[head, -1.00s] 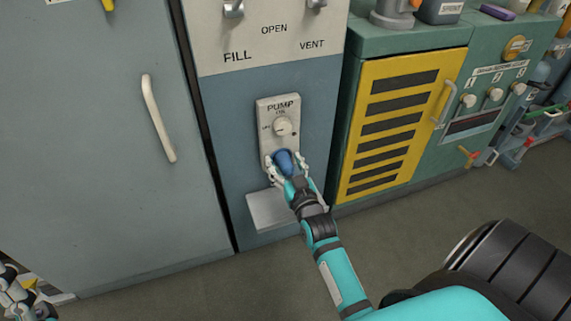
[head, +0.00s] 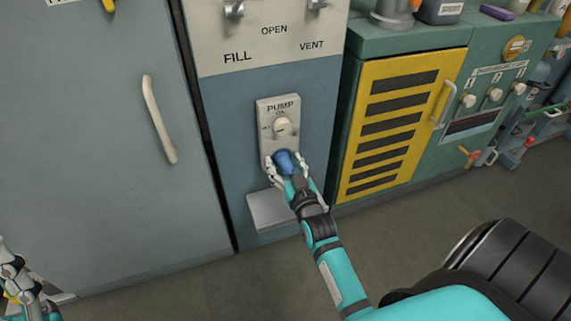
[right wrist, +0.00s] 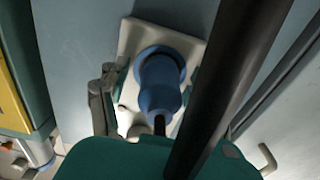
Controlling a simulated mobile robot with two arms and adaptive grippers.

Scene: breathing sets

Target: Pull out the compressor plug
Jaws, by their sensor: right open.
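The blue compressor plug (head: 284,162) sits at the lower part of the white PUMP plate (head: 278,108) on the cabinet front. In the right wrist view the plug (right wrist: 160,85) stands against the pale plate, with a dark cable at its near end. My right gripper (head: 286,165) is at the plug, its fingers on either side of it. The fingers are open, and whether they touch the plug I cannot tell. My left gripper (head: 16,282) is partly in view at the lower left edge; its jaws are unclear.
A pump knob (head: 281,126) is just above the plug. A small pale shelf (head: 268,209) juts out below. A grey door with a white handle (head: 158,118) is to the left, and a yellow slatted panel (head: 402,120) to the right. The floor in front is clear.

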